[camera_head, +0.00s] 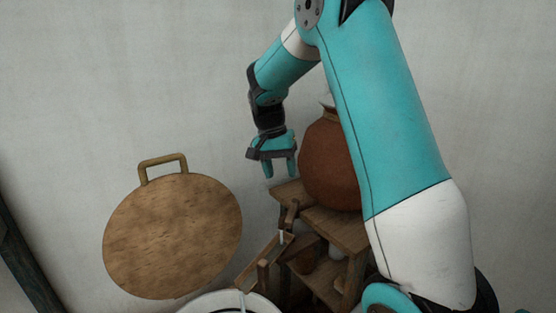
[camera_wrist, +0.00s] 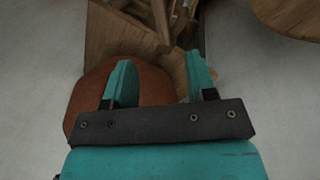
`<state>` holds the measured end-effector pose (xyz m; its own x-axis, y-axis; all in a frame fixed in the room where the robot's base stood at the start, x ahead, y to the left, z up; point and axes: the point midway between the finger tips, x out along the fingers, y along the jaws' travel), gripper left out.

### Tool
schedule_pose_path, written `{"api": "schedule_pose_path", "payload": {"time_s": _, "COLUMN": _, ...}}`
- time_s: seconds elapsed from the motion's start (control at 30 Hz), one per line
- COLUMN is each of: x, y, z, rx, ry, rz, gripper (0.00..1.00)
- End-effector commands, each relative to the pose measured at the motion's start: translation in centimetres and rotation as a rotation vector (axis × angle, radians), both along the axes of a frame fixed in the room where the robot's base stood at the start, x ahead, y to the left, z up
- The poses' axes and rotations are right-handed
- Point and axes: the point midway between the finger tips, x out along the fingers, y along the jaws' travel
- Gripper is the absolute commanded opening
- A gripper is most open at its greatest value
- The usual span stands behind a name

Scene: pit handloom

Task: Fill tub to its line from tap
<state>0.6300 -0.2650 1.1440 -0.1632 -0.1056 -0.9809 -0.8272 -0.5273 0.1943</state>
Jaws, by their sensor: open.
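My gripper (camera_head: 280,174) is open and empty, pointing down beside the left of the brown clay pot (camera_head: 325,165). A wooden spout-like piece, probably the tap (camera_head: 290,212), sticks out from the stand below the pot. A pale streak shows under it, above a sloping wooden trough (camera_head: 262,262). Another pale streak drops from the trough's lower end into the white-rimmed tub (camera_head: 262,302), cut off by the bottom edge. The tub's line and level are hidden. In the wrist view my gripper's fingers (camera_wrist: 160,70) are apart, with the pot (camera_wrist: 150,78) behind them.
A wooden stand (camera_head: 343,230) carries the pot, with small vessels on its lower shelf. A round wooden lid (camera_head: 175,238) with a handle is at the left by the pale wall; its edge also shows in the wrist view (camera_wrist: 290,15). The wall is close behind.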

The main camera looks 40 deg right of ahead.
Motion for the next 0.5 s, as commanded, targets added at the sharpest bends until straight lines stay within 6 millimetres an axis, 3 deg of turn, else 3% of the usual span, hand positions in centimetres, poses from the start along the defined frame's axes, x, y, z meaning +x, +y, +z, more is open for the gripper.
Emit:
{"api": "schedule_pose_path", "payload": {"time_s": 0.2, "x": 0.5, "y": 0.3, "z": 3.1, "rx": -0.001, "ry": -0.002, "rz": -0.001, "gripper": 0.51}}
{"api": "schedule_pose_path", "payload": {"time_s": 0.5, "x": 0.6, "y": 0.4, "z": 3.7, "rx": 0.001, "ry": 0.001, "rz": 0.0, "gripper": 0.51}}
